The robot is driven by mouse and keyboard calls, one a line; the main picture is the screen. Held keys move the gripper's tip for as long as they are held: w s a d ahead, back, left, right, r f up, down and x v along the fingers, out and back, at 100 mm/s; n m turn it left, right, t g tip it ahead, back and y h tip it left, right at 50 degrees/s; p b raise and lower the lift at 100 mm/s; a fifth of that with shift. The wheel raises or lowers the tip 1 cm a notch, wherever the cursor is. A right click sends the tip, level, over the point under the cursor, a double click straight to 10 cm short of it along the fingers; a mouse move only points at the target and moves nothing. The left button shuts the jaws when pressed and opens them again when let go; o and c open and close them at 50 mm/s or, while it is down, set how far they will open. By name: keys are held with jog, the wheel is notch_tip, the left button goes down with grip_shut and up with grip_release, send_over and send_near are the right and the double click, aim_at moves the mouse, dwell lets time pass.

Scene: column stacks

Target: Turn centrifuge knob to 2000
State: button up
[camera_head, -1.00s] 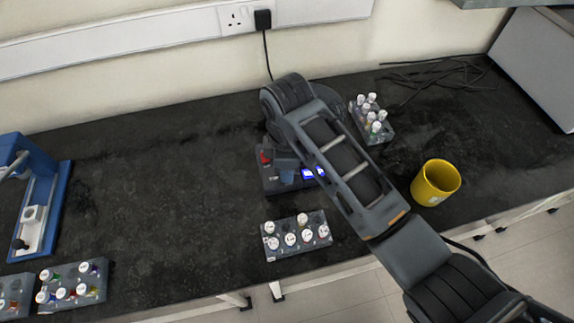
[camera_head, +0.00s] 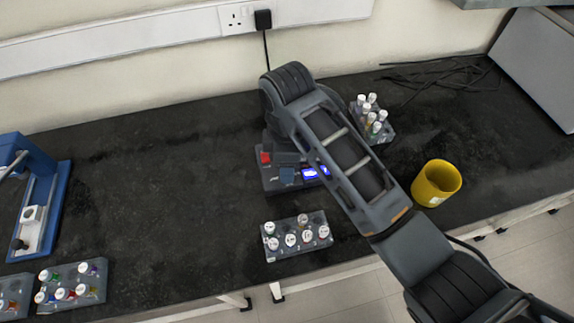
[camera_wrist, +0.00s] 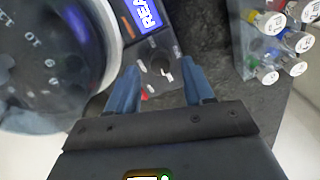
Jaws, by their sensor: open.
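The centrifuge (camera_head: 275,186) stands on the dark bench, largely hidden by my arm in the head view. Its red button and lit blue display (camera_head: 311,173) show at the front. In the wrist view, the round centrifuge lid (camera_wrist: 45,65) fills the left, and the display (camera_wrist: 140,18) shows only part of its text. The dark round knob (camera_wrist: 160,62) has white marks around it. My gripper (camera_wrist: 160,72) is open, its two blue fingers on either side of the knob. I cannot tell whether they touch it, or which value the knob points to.
A rack of capped tubes (camera_head: 297,240) stands in front of the centrifuge. A yellow cup (camera_head: 436,183) stands farther right.

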notch_tip(320, 180, up, 6)
jog(key=shift+f, duration=0.1)
dwell(0.6)
